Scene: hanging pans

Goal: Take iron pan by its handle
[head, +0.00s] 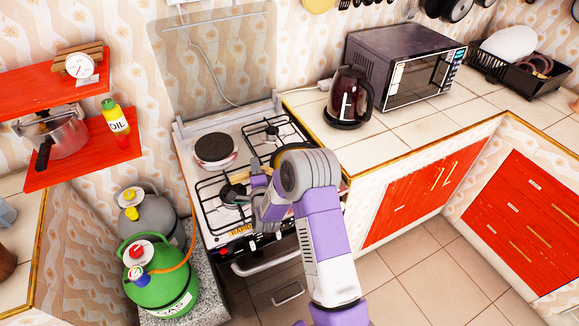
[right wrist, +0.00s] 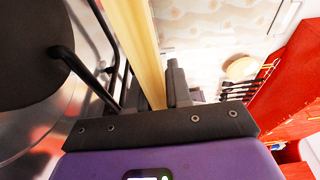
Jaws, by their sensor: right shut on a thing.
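My right gripper (head: 254,190) reaches over the front of the gas stove. In the right wrist view it is shut on a long pale yellow wooden handle (right wrist: 136,45), which runs up away from the jaw. I take this for the iron pan's handle. A small piece of it shows beside the gripper in the head view (head: 242,177). My right wrist and forearm hide most of the pan, so I cannot tell whether it rests on the burner grate. My left gripper is not in view.
A dark kettle (head: 348,98) and a microwave (head: 405,65) stand on the right counter. A green gas cylinder (head: 160,285) stands left of the stove.

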